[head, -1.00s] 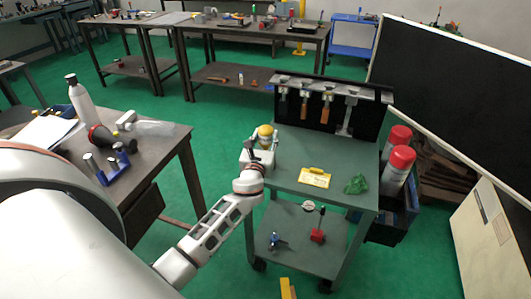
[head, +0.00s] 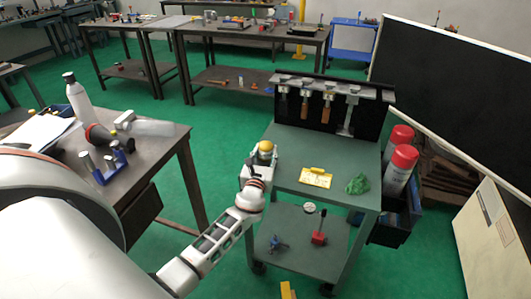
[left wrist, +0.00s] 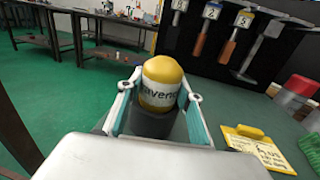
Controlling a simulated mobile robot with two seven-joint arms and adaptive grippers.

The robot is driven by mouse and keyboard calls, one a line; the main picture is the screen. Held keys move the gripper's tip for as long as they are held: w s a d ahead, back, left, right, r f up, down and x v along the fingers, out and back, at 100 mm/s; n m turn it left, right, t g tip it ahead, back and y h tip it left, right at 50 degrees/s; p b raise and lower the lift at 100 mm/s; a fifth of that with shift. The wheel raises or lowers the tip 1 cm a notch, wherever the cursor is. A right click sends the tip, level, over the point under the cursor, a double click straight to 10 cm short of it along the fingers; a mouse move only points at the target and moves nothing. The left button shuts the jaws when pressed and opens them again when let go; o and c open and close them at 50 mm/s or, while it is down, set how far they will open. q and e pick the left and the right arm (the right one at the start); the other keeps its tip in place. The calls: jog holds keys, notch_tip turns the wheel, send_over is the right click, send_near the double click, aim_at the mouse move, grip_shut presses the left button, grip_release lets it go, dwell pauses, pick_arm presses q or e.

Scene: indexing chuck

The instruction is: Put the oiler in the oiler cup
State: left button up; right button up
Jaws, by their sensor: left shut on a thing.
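My left gripper (left wrist: 158,110) is shut on a yellow-topped white container with dark lettering (left wrist: 160,85), which I take to be the oiler. It stands about upright between the fingers, with a dark grey lower part below the label. In the head view, the left gripper (head: 259,163) holds the oiler (head: 265,148) by the left edge of the green cart. Whether its base touches anything is hidden. I cannot pick out the oiler cup with certainty. My right gripper is not in view.
The green cart top (head: 335,155) holds a yellow tag (head: 315,178) and a green rag (head: 357,184). Tools hang on a black rack (head: 325,104) at its back. Red-capped cans (head: 401,160) stand at its right. A brown table (head: 165,148) is at left.

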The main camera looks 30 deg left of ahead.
pick_arm(q)
jog(key=o, duration=1.1)
jog(key=shift+f, duration=0.1)
jog(key=shift+o, duration=0.8)
jog(key=v, duration=1.2)
jog(key=s+d+f+n+g+h, duration=0.3)
jog(key=s+d+f+n, duration=0.5)
jog(key=s+n, duration=0.3)
jog(key=s+d+f+n+g+h, duration=0.2)
jog(key=s+d+f+n+h, duration=0.4)
jog(key=n, duration=1)
jog(key=s+d+f, duration=0.3)
jog(key=s+d, duration=0.1)
jog(key=s, duration=0.1)
jog(key=shift+s+f+g+h, duration=0.2)
jog(key=shift+s+g+h, duration=0.1)
jog(key=shift+g, duration=0.1)
jog(key=shift+d, duration=0.1)
